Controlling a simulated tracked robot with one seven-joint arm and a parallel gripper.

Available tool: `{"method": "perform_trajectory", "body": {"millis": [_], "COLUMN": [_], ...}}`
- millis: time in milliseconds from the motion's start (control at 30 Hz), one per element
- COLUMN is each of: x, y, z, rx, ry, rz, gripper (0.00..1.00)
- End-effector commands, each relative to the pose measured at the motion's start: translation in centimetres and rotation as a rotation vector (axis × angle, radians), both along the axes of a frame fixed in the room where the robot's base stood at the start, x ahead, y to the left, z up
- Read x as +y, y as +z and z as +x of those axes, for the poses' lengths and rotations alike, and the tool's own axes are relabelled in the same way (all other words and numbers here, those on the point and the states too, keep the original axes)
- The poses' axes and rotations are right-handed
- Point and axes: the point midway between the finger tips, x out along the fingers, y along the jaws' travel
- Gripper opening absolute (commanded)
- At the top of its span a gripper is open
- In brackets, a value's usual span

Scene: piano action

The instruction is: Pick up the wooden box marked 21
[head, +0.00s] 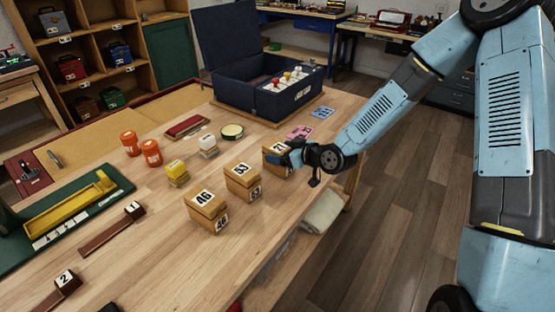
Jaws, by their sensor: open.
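The wooden box marked 21 (272,149) stands on the workbench in the head view, the farthest right in a row of similar boxes. Its numbered top shows, while much of its right and front side is hidden by my gripper. My gripper (288,160) is open and right at this box, reaching in from the right. I cannot tell whether its fingers touch the box or lie around it.
Two similar wooden boxes, one (240,185) in the middle and one marked 46 (206,208), stand to the left. A large open blue case (240,95) is behind. Pink and blue cards (322,112) lie behind right. The bench's right edge is close.

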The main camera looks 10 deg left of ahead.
Motion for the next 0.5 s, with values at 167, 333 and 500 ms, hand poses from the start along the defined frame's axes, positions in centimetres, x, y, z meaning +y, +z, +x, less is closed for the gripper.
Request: {"method": "perform_trajectory", "body": {"millis": [167,333,500], "x": [1.22,1.22,1.22], "y": [-0.60,-0.59,-0.58], "z": [0.63,0.64,0.64], "rx": [0.001,0.000,0.000], "ry": [0.001,0.000,0.000], "rz": [-0.001,-0.001,0.000], "gripper": [0.89,0.89,0.74]}}
